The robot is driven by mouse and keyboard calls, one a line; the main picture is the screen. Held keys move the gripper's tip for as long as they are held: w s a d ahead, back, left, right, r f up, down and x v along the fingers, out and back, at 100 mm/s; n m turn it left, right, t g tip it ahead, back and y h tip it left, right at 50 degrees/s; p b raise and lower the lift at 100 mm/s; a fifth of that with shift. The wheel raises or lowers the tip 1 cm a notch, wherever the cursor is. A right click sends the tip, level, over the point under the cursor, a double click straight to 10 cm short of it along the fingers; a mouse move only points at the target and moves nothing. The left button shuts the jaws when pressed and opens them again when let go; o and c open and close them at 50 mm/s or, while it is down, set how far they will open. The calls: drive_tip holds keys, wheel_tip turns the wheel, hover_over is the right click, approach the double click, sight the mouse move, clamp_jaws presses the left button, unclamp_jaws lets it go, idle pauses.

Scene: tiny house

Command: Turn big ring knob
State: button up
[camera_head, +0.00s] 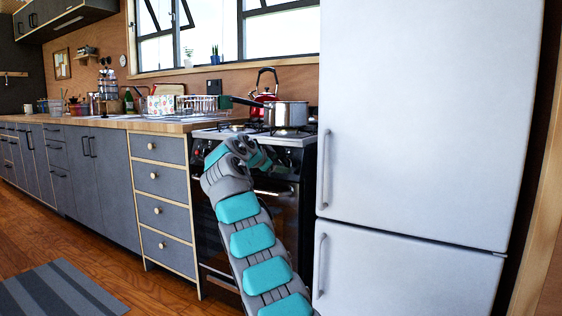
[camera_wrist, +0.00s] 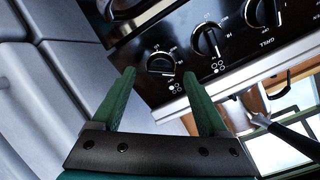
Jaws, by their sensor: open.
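The black front panel of the stove (camera_head: 280,168) carries several round dark knobs with white markings; which one is the big ring knob I cannot tell. In the wrist view one knob (camera_wrist: 161,63) lies just beyond and between the fingertips of my gripper (camera_wrist: 160,73). The gripper is open with its green fingers apart, and nothing is between them that I can see as held. A second knob (camera_wrist: 207,41) and a third knob (camera_wrist: 262,12) sit farther right along the panel. In the head view my gripper (camera_head: 262,158) is at the stove front, and the arm hides some knobs.
A steel saucepan (camera_head: 286,114) and a red kettle (camera_head: 266,97) stand on the stove top. A white fridge (camera_head: 420,120) stands close on the right. Grey drawers (camera_head: 160,182) are on the left. The wooden floor at left is free apart from a striped rug (camera_head: 62,290).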

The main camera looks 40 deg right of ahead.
drive_tip(key=shift+x, duration=1.05)
clamp_jaws()
